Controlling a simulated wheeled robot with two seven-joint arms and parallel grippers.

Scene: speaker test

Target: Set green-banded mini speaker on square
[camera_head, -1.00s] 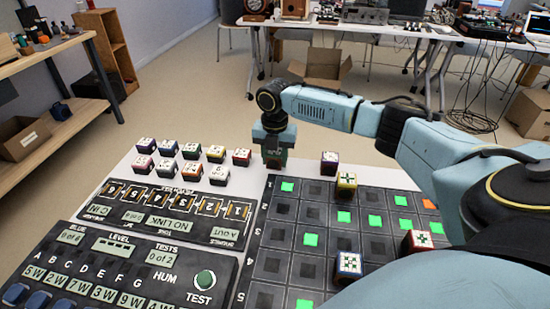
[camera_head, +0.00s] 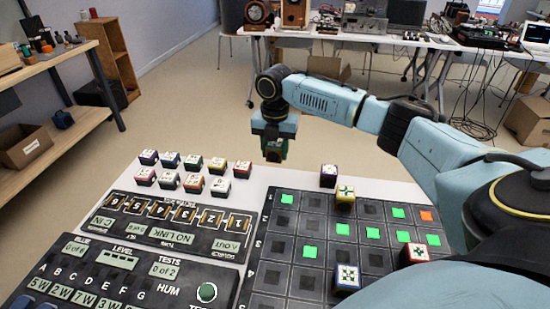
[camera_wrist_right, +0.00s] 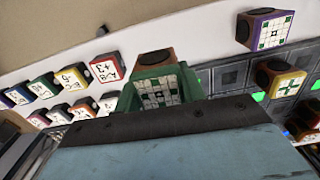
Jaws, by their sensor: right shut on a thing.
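My right gripper (camera_head: 274,150) points down near the table's back edge, behind the button board. It is shut on the green-banded mini speaker (camera_wrist_right: 158,94), which has a patterned white face in the wrist view. In the head view the gripper mostly hides this speaker. The dark grid of squares (camera_head: 284,230) lies to the right of the labelled panels. Several squares glow green and one square (camera_head: 426,216) glows orange. My left gripper is not in view.
Yellow (camera_head: 345,196), red (camera_head: 414,254) and blue (camera_head: 347,279) speakers stand on the grid; a purple one (camera_head: 328,177) stands behind it. Labelled panels (camera_head: 175,235) fill the left side.

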